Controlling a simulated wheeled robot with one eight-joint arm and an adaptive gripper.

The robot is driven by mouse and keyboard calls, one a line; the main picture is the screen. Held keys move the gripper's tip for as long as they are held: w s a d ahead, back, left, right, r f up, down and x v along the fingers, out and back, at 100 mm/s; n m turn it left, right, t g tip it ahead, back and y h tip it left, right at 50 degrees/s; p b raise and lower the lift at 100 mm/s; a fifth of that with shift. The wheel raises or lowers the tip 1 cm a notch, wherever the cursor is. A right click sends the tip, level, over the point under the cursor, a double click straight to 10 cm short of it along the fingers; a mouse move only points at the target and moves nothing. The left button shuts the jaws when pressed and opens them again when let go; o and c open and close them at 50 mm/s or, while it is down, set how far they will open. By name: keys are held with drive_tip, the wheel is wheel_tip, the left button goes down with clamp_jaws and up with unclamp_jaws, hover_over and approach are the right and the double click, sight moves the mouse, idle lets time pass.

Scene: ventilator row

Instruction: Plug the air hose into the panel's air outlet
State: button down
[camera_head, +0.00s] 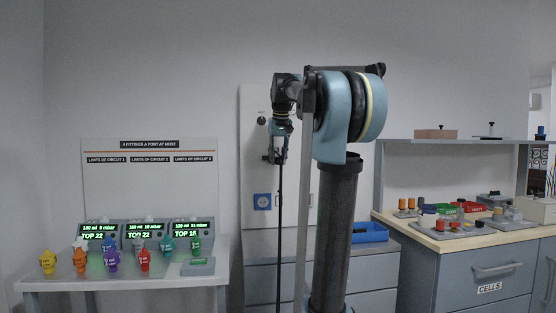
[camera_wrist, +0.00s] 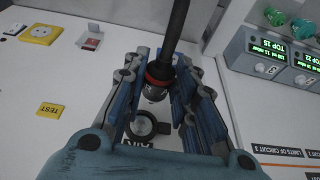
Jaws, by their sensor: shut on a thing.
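My gripper (camera_wrist: 163,82) is shut on the end of the air hose, around a dark metal plug with a red ring. The black hose (camera_wrist: 176,32) runs away from the plug in the wrist view. In the head view the hose (camera_head: 280,225) hangs straight down from my gripper (camera_head: 278,150), in front of the pale panel (camera_head: 250,105). In the wrist view the air outlet (camera_wrist: 145,126), a dark ring, lies between my fingers above a partly hidden AIR label. The plug's tip appears just off the ring; I cannot tell the exact gap in depth.
A socket plate (camera_head: 262,201) is low on the panel. A yellow TEST label (camera_wrist: 50,110) shows beside the outlet. Left is a table with ventilator displays (camera_head: 146,232) and coloured fittings (camera_head: 112,258).

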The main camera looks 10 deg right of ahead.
drive_tip(key=shift+w+d, duration=0.2)
drive_tip(key=shift+w, duration=2.6)
drive_tip(key=shift+w+r, duration=0.15)
drive_tip(key=shift+w, duration=1.25)
drive_tip(key=c, duration=1.2)
unclamp_jaws()
drive_tip(key=v, duration=1.2)
drive_tip(key=shift+g, duration=0.6)
drive_tip(key=s+f, duration=1.3)
drive_tip(key=f, duration=0.5)
drive_tip(key=s+f, duration=1.4)
drive_tip(key=f, duration=0.4)
drive_tip(key=s+f, duration=1.4)
drive_tip(key=f, duration=0.4)
drive_tip(key=shift+f, duration=0.15)
